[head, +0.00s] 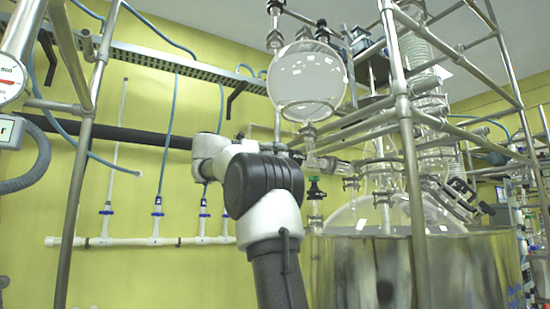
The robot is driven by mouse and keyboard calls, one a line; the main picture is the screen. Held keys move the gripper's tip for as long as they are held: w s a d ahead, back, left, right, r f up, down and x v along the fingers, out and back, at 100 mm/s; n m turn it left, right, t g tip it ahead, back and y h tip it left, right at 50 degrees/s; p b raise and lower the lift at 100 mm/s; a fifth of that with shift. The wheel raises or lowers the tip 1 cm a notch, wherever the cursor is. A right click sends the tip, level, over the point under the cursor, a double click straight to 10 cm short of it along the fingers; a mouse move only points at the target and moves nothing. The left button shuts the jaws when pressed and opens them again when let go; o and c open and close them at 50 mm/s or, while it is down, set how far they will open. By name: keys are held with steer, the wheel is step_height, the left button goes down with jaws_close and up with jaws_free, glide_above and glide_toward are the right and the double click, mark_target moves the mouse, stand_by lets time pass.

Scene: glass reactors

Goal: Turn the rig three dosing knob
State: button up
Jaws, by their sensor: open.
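A glass reactor rig stands on the right, with a round glass dosing flask (307,82) held high in a metal frame. Below the flask is a narrow glass outlet with a valve (309,130). A small dark knob-like fitting with green on it (315,188) sits lower, beside the reactor's glass dome (385,213). I cannot tell which of these fittings is the dosing knob, and I see no rig number. My arm rises in front of the rig and bends away to the left. My gripper cannot be made out, and its relation to the knob is hidden.
Metal frame posts (407,150) stand close around the reactor. A large shiny vessel (400,270) fills the lower right. Another frame post (88,140) and a gauge (10,80) are at the left. White piping (140,241) runs along the yellow wall.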

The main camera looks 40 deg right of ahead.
steer(key=shift+c, duration=0.5)
steer(key=c, duration=1)
steer(key=shift+o, duration=0.2)
